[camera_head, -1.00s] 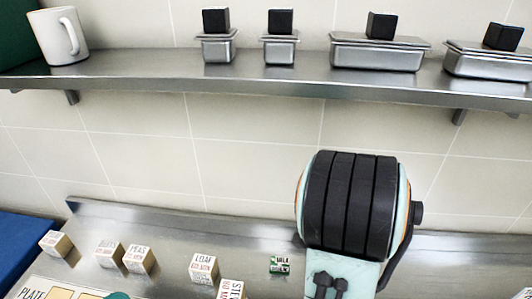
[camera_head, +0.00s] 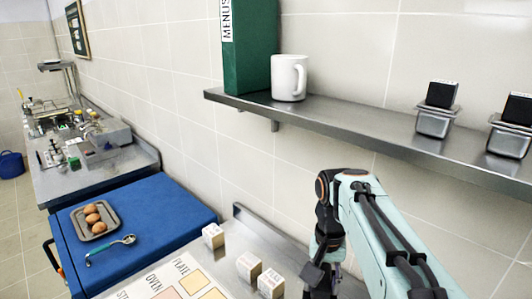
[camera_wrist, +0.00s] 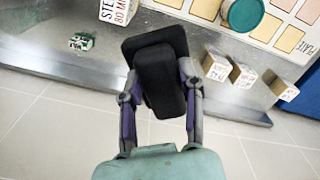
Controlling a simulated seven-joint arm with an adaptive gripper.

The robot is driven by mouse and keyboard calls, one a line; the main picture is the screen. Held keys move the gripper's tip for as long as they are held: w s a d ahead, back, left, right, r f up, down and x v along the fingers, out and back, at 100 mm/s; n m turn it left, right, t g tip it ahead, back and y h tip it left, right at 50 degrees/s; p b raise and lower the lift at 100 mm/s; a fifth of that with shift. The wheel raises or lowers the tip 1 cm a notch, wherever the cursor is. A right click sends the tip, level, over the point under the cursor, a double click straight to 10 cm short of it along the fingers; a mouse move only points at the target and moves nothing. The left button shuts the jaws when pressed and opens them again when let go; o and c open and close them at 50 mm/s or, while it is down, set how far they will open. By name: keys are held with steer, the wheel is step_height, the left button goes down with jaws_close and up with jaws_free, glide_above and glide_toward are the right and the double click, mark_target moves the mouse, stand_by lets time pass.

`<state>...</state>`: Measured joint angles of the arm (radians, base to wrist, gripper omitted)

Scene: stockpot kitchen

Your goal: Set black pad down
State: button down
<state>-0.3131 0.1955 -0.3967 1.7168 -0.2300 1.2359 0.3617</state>
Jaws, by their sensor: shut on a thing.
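The black pad (camera_wrist: 157,48) is in the wrist view, a dark flat piece with a thicker block toward me. My gripper (camera_wrist: 161,85) is shut on it, one finger at each side. The pad is held above the steel counter (camera_wrist: 62,62); its gap to the surface cannot be judged. In the head view my gripper (camera_head: 322,278) points down over the counter at the lower middle. The pad cannot be clearly told from the dark fingers there.
Small labelled blocks (camera_head: 248,266) stand on the counter beside a board with coloured squares (camera_head: 190,282). A green tub (camera_wrist: 243,13) sits on that board. A blue-topped unit (camera_head: 160,215) holds a tray of eggs (camera_head: 82,222) and a spoon. A shelf (camera_head: 340,122) with a mug (camera_head: 289,77) hangs above.

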steer(key=shift+s+d+r+n, duration=0.1)
steer(key=shift+s+n, duration=0.65)
steer(key=shift+n, duration=0.55)
steer(key=shift+w, duration=0.1)
